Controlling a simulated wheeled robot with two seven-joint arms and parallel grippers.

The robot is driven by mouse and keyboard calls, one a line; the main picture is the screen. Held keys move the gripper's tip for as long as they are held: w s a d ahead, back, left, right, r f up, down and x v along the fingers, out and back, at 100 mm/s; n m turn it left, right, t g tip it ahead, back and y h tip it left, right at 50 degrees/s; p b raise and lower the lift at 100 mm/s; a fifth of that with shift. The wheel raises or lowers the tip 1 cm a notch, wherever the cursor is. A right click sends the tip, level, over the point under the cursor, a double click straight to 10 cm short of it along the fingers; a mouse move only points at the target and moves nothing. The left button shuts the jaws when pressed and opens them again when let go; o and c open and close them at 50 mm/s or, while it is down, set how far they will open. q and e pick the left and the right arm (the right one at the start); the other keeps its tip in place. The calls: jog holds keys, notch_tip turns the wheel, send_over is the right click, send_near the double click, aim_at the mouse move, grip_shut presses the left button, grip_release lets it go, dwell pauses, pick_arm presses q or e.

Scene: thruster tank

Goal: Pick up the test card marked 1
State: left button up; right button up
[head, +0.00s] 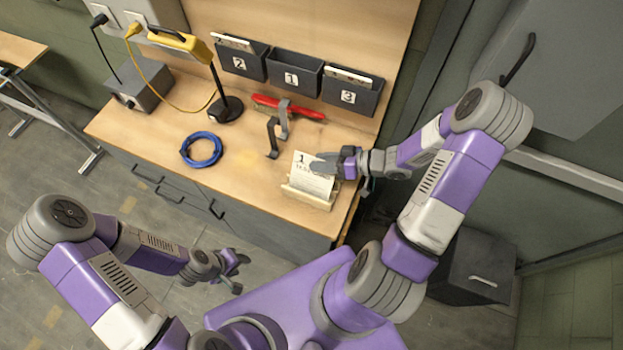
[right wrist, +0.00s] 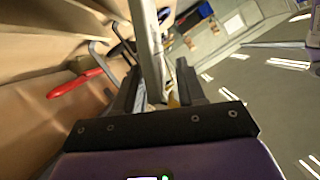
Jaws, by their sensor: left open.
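The test card marked 1 (head: 313,183) stands, leaning slightly, in a wooden holder (head: 308,198) at the right front of the bench. My right gripper (head: 326,164) is at the card's upper right edge. In the right wrist view the card shows nearly edge-on (right wrist: 150,45) between the fingers of my right gripper (right wrist: 160,75). A gap shows between the card and the right-hand finger, so the jaws look open around it. My left gripper (head: 240,271) is open and empty, low in front of the bench.
Wall pockets marked 2 (head: 240,62), 1 (head: 292,78) and 3 (head: 350,96) hang behind; 2 and 3 hold cards, 1 looks empty. A grey hooked stand (head: 272,135), red-handled tool (head: 290,108), blue cable coil (head: 202,150) and black lamp base (head: 225,109) occupy the bench.

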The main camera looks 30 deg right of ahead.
jog(key=shift+w+a+f, duration=0.2)
jog(key=shift+w+a, duration=0.05)
jog(key=shift+w, duration=0.1)
jog(key=shift+c, duration=0.4)
grip_shut()
jog(key=shift+s+d+r, duration=0.1)
jog(key=shift+r, duration=0.05)
